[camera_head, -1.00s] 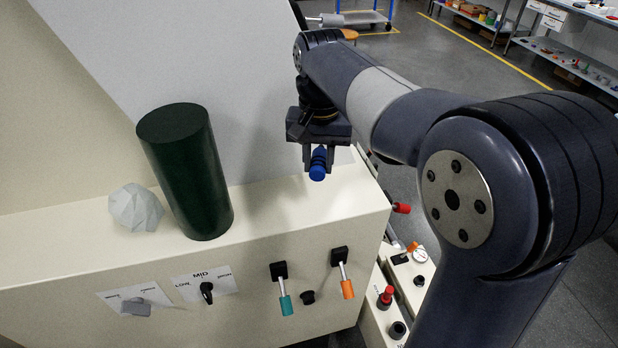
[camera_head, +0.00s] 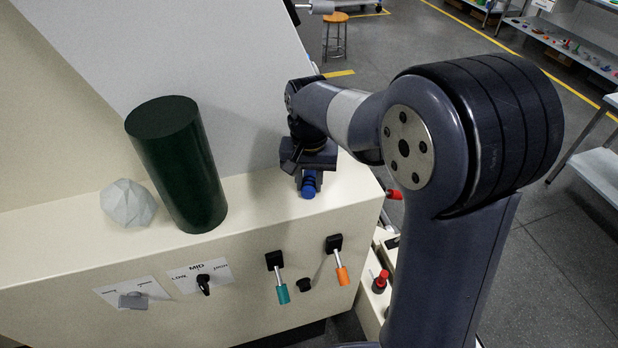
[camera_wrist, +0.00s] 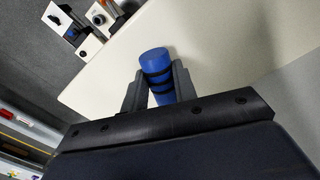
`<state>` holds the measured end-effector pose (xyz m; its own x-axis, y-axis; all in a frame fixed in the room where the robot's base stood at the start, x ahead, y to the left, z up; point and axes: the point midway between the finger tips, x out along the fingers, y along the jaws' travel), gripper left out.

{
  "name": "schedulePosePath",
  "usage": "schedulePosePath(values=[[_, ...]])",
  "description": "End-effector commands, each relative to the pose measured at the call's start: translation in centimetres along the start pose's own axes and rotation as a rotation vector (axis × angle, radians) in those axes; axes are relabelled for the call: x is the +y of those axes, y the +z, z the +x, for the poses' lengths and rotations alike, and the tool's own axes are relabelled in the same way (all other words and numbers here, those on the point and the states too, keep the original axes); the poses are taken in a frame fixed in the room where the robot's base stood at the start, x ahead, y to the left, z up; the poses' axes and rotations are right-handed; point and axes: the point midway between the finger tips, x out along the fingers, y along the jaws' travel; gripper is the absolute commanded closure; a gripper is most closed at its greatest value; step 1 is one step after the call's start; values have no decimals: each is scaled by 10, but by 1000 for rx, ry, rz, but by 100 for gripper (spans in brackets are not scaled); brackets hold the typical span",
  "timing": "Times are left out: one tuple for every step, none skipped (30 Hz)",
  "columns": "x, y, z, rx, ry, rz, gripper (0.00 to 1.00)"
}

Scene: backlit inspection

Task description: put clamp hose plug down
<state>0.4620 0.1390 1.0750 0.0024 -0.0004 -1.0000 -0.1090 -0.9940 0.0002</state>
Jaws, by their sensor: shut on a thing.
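The clamp hose plug is a small blue cylinder with dark bands. In the head view the plug (camera_head: 309,186) is between the fingers of my gripper (camera_head: 308,180), low over the right part of the cream ledge (camera_head: 262,205). In the wrist view the plug (camera_wrist: 155,66) points away from the palm, with a finger of my gripper (camera_wrist: 158,92) on each side. The gripper is shut on it. Whether the plug's lower end touches the ledge cannot be told.
A dark green cylinder (camera_head: 180,165) and a pale faceted lump (camera_head: 128,203) stand on the ledge to the left. The ledge around the gripper is clear. Levers with teal (camera_head: 283,293) and orange (camera_head: 342,276) handles stick out from the front face.

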Motion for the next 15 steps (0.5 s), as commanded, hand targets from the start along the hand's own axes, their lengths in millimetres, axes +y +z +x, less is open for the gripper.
schedulePosePath(values=[[0,0,0,1,0,0,100],[0,0,0,1,0,0,100],[0,0,0,1,0,0,100],[0,0,0,1,0,0,100],[0,0,0,1,0,0,100],[0,0,2,0,0,0,100],[0,0,3,0,0,0,100],[0,0,4,0,0,0,100],[0,0,3,0,0,0,70],[0,0,3,0,0,0,68],[0,0,3,0,0,0,65],[0,0,3,0,0,0,62],[0,0,3,0,0,0,59],[0,0,3,0,0,0,57],[0,0,3,0,0,0,54]])
